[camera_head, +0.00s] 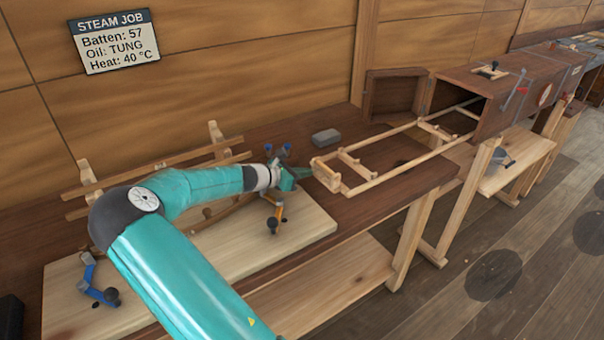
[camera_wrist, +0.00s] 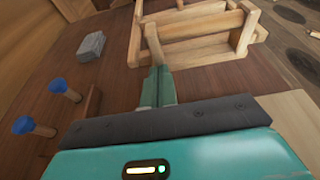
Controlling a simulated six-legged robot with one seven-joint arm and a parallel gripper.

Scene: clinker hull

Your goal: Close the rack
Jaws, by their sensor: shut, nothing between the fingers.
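The rack (camera_head: 389,143) is a pale wooden ladder-like frame, drawn far out of the dark wooden steam box (camera_head: 505,92) along the bench. The box's door (camera_head: 393,95) stands open at its left end. My gripper (camera_head: 305,173) is shut and empty at the rack's near end, by its end bar. In the wrist view the closed fingertips (camera_wrist: 160,72) are right at the near end of the rack (camera_wrist: 200,40). I cannot tell whether they touch it.
A grey block (camera_head: 326,138) lies on the bench behind the rack. A pale board (camera_head: 265,240) with blue-handled and orange clamps and wooden battens lies to the left. A sign (camera_head: 114,41) hangs on the wall. A bucket (camera_head: 500,160) stands on the low shelf at right.

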